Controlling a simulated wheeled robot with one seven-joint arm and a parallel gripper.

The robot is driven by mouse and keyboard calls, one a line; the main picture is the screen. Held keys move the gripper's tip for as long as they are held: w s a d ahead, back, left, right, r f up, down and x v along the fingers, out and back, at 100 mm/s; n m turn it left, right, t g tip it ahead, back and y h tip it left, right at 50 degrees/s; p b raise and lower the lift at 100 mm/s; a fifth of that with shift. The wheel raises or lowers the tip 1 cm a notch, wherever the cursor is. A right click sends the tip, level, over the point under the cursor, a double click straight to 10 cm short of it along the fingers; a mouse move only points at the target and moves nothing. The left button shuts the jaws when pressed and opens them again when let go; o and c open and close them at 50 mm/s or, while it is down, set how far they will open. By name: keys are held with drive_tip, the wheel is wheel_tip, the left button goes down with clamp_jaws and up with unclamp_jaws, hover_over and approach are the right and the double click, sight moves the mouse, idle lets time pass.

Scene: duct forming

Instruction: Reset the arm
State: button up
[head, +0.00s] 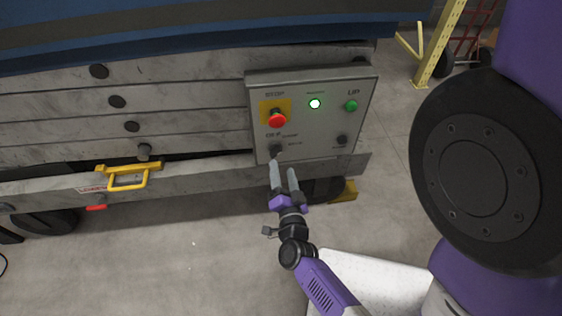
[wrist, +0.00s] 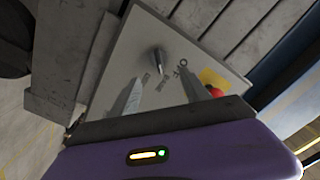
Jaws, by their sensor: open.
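My gripper (head: 284,170) is purple with two grey fingers. In the head view it points up at the lower part of a grey control panel (head: 325,85), in front of a dark knob (head: 276,150) under the red stop button (head: 277,120). In the wrist view the panel (wrist: 140,40) lies just beyond the fingers, and the knob (wrist: 157,60) shows between and ahead of the fingertips (wrist: 162,82). The fingers are apart with nothing between them. I cannot tell whether a fingertip touches the panel.
The panel also has a lit green lamp (head: 315,104), a green UP button (head: 351,105) and another dark knob (head: 342,139). A yellow handle (head: 130,176) sits on the machine's lower rail at the left. A yellow post (head: 440,45) stands behind at right. The floor (head: 190,255) in front is clear.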

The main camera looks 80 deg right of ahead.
drive_tip(key=shift+s+a, duration=0.2)
drive_tip(key=shift+a, duration=0.25)
idle(0.3)
drive_tip(key=w+a+r+n+t+y+p, duration=0.2)
drive_tip(key=a+r+n+t+y+p, duration=0.4)
drive_tip(key=a+r+n, duration=0.6)
drive_tip(key=s+a+r+n+t+y+p, duration=0.1)
drive_tip(key=s+a+r+n+y+p, duration=0.2)
drive_tip(key=a+r, duration=0.5)
drive_tip(key=s+a+r+n+t+y+p, duration=0.1)
drive_tip(key=s+a+r+n+y+p, duration=0.2)
drive_tip(key=s+a+r+n+y, duration=0.3)
wheel_tip(320, 180, up, 3)
drive_tip(key=shift+a+r+n+y, duration=0.1)
drive_tip(key=shift+a+n+y, duration=0.7)
drive_tip(key=shift+a, duration=0.25)
